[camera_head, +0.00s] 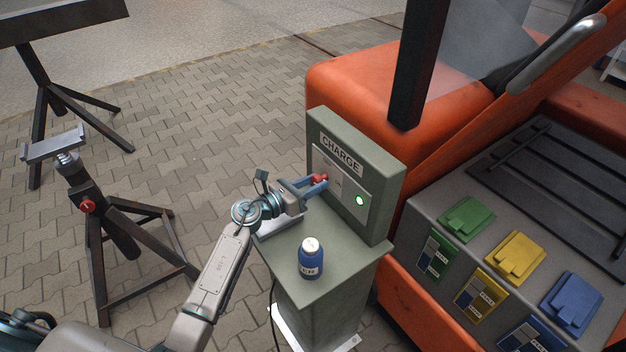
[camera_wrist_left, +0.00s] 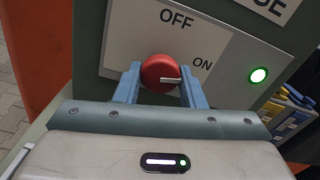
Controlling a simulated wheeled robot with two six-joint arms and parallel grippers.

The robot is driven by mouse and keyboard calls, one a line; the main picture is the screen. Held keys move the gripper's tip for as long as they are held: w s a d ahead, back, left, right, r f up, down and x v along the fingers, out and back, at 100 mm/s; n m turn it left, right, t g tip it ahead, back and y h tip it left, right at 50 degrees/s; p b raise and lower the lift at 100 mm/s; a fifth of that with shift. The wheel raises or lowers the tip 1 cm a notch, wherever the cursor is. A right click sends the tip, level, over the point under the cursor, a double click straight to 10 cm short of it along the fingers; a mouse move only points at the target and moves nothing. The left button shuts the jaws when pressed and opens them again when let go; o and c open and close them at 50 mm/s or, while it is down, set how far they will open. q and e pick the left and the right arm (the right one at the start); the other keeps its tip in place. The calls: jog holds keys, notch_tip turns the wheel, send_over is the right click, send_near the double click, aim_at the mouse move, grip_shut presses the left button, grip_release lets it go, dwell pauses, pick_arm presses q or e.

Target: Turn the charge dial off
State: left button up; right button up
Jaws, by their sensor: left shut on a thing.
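The red round charge dial (camera_wrist_left: 158,73) sits on the light plate of the green-grey CHARGE box (camera_head: 378,210). In the left wrist view its pale pointer line points right, just below the ON label (camera_wrist_left: 203,64). The OFF label (camera_wrist_left: 175,18) is above the dial. In the head view the dial (camera_head: 319,177) is partly hidden by my gripper. My left gripper (camera_head: 316,184) is shut on the dial, with one blue finger on each side. A round green lamp (camera_wrist_left: 259,75) glows right of the dial. My right gripper is not in view.
A blue bottle with a white cap (camera_head: 311,262) stands on the pedestal's ledge, below my left gripper. An orange vehicle (camera_head: 350,80) is close behind the box. Green, yellow and blue lidded boxes (camera_head: 515,255) are at the right. A metal stand (camera_head: 110,230) is at the left.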

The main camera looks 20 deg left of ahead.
pick_arm(q)
jog(key=n+p, duration=0.1)
jog(key=n, duration=0.1)
jog(key=n+p, duration=0.1)
jog(key=p, duration=0.1)
jog(key=n+p, duration=0.1)
jog(key=n, duration=0.1)
jog(key=shift+r+n, duration=0.25)
jog(key=shift+n, duration=0.05)
jog(key=n+p, duration=0.4)
jog(key=shift+n, duration=0.3)
jog(key=n+p, duration=0.2)
jog(key=n, duration=0.1)
jog(key=shift+n+p, duration=0.3)
jog(key=shift+p, duration=0.1)
jog(key=shift+f+n+p, duration=0.1)
jog(key=shift+n+p, duration=0.3)
jog(key=shift+n, duration=0.3)
jog(key=o, duration=1)
jog(key=shift+f, duration=0.1)
